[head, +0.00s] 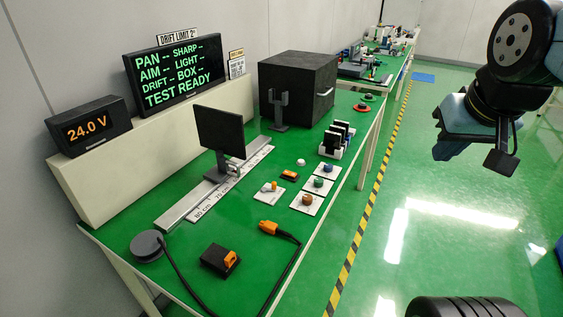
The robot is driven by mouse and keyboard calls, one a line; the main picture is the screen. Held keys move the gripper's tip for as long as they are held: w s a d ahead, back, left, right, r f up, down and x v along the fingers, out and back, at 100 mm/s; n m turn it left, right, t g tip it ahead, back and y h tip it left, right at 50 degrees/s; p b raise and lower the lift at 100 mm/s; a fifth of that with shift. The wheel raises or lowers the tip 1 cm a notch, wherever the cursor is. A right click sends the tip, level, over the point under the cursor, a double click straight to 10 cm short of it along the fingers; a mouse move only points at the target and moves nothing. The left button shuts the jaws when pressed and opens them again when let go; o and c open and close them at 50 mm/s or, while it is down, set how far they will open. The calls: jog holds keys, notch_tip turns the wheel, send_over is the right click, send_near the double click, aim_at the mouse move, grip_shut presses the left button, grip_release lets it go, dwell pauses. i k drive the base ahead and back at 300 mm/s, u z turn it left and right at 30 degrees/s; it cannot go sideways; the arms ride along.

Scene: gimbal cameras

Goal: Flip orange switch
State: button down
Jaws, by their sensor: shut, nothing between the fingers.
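An orange switch (231,258) stands upright on a small black box (216,262) at the near end of the green bench. The switch is small in the picture, and I cannot tell its setting. My gripper (448,150) hangs in the air at the upper right, over the floor beyond the bench's right edge. It is shut and empty, far from the switch and touching nothing.
An orange plug (268,228) with a black cable lies close behind the black box. A grey disc (147,245) sits left. A dark panel (221,139) stands on the ruled rail. Small knob plates (307,202) lie to the right. The display reads "TEST READY" (176,90).

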aim_at(287, 174)
jog(key=u, duration=0.05)
jog(key=i, duration=1)
jog(key=z, duration=0.1)
